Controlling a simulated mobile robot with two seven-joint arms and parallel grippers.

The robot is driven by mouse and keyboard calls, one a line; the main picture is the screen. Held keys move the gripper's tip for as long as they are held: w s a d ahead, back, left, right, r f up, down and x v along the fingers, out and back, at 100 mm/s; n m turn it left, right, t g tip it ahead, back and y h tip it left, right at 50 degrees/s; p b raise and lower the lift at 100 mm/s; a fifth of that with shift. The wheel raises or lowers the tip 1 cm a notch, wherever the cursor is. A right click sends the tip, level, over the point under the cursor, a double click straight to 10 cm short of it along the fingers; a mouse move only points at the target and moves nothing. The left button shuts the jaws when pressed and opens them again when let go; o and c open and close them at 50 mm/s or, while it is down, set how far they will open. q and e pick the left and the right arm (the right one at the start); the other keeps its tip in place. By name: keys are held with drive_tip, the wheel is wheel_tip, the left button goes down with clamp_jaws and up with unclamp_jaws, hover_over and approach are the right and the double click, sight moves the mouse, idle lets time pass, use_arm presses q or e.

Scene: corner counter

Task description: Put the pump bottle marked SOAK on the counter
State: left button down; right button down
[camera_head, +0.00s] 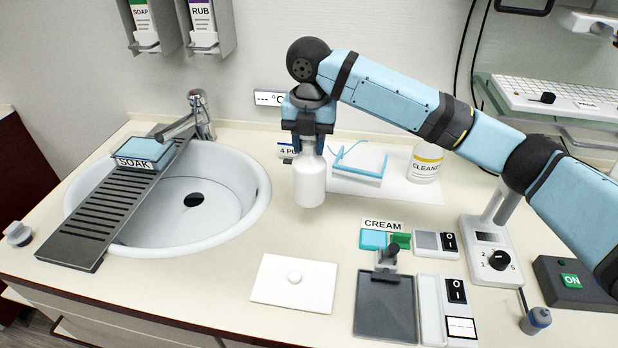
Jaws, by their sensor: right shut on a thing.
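My right gripper (308,136) points down and is shut on the top of a white bottle (310,183). The bottle is upright, right of the sink, in front of a white mat. No marking shows on its visible side, and its top is hidden by the gripper. I cannot tell whether its base touches the counter (225,277) or hangs just above it. A label reading SOAK (134,163) is on the front of a blue-topped box on the grey slatted board across the sink. My left gripper is not in view.
The round sink (250,205) with its tap (200,115) is at left. A CLEANER bottle (425,165) and a blue-edged tray (357,165) stand behind right. A white plate (293,284), a dark tray (385,308) and switch boxes lie in front.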

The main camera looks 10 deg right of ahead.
sight(309, 176)
wheel_tip(309, 176, down, 9)
drive_tip(key=shift+r, duration=0.2)
idle(0.3)
drive_tip(key=c, duration=0.8)
unclamp_jaws()
drive_tip(key=shift+f, duration=0.1)
drive_tip(key=shift+o, duration=0.2)
wheel_tip(309, 176, up, 12)
drive_tip(key=shift+r, duration=0.1)
